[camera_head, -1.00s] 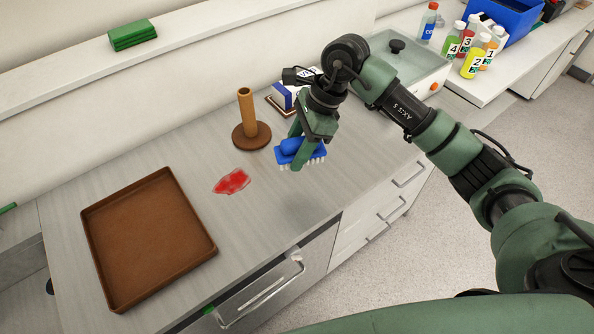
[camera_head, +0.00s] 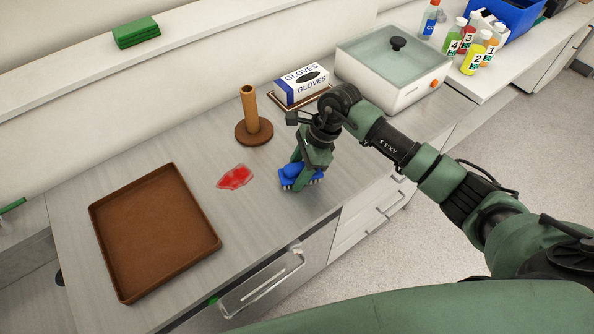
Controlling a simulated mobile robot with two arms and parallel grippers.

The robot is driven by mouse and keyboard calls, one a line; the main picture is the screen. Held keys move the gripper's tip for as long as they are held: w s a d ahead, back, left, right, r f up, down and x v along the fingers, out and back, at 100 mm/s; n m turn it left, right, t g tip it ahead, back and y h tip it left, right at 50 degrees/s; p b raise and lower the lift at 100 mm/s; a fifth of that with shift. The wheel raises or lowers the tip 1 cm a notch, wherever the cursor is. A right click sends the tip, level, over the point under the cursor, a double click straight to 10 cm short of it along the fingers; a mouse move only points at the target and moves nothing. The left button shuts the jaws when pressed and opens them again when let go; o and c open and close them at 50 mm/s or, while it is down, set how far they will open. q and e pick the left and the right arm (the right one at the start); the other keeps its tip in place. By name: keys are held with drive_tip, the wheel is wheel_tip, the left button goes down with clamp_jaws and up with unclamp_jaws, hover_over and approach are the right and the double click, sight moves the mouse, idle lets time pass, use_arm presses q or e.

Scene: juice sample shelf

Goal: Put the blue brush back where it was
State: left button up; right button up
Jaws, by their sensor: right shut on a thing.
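The blue brush (camera_head: 290,172) with pale bristles is in my right gripper (camera_head: 299,178), low at the counter's front part, to the right of a red spill (camera_head: 235,177). The right gripper is shut on the brush, and its fingers hide part of it. I cannot tell whether the bristles touch the counter. My left gripper is not in view.
A brown tray (camera_head: 112,281) lies on the counter (camera_head: 205,150) at left. A wooden post on a round base (camera_head: 251,112) stands behind the brush. A glove box (camera_head: 302,84), a lidded bath (camera_head: 405,92) and numbered bottles (camera_head: 472,60) stand at the back right.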

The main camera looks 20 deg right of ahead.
drive_tip(key=shift+f, duration=0.2)
drive_tip(key=o, duration=1.3)
drive_tip(key=shift+r, duration=0.1)
drive_tip(key=shift+r, duration=0.25)
drive_tip(key=b+v, duration=0.4)
drive_tip(key=v, duration=0.7)
drive_tip(key=shift+r, duration=0.1)
drive_tip(key=shift+d+r, duration=0.15)
drive_tip(key=shift+r, duration=0.15)
